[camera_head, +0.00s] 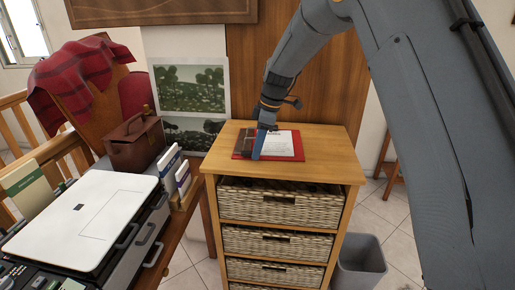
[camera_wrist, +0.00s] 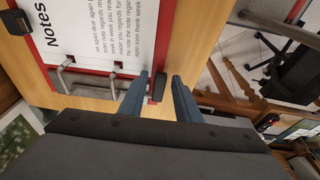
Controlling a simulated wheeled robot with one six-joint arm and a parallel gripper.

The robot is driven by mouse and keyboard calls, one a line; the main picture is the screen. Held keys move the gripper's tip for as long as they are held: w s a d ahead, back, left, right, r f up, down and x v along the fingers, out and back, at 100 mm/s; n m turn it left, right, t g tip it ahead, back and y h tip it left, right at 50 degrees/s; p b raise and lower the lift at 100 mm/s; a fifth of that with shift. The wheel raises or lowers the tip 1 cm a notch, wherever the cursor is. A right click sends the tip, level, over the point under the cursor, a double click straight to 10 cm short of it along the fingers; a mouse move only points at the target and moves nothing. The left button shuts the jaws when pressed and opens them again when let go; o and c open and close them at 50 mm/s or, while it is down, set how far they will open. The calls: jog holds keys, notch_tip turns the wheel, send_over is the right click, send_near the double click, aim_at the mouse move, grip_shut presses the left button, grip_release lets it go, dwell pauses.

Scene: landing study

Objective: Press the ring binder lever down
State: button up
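A red ring binder (camera_head: 241,143) lies open on top of a wooden cabinet (camera_head: 341,171), with a white page headed "Notes" (camera_head: 278,144) in it. My gripper (camera_head: 259,151) points down at the binder, in front of the page's left side. In the wrist view the binder's red edge (camera_wrist: 96,70) and metal rings (camera_wrist: 66,63) show. A short dark lever (camera_wrist: 157,88) stands at the end of the ring mechanism. My gripper (camera_wrist: 160,76) is open, its two blue-grey fingers on either side of the lever; I cannot tell whether they touch it.
The cabinet has several wicker drawers (camera_head: 264,241). A grey bin (camera_head: 360,265) stands on the floor at right.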

dwell(0.3)
jog(key=b+v, duration=0.2)
jog(key=v, duration=0.5)
jog(key=shift+d+r, duration=0.15)
jog(key=shift+r, duration=0.2)
jog(key=s+d+f+m+h, duration=0.1)
jog(key=s+d+f+m, duration=0.3)
jog(key=s, duration=0.6)
jog(key=s+d+f+m+h, duration=0.1)
jog(key=s+d+f+m, duration=0.3)
jog(key=s+d+m, duration=0.4)
jog(key=s+d+f+m+t, duration=0.1)
jog(key=s+d+f+m, duration=0.3)
jog(key=s+d, duration=0.5)
jog(key=s+m, duration=0.1)
jog(key=s, duration=0.2)
jog(key=shift+s+d+m+h, duration=0.3)
jog(key=shift+m+h, duration=0.1)
jog(key=shift+f, duration=0.1)
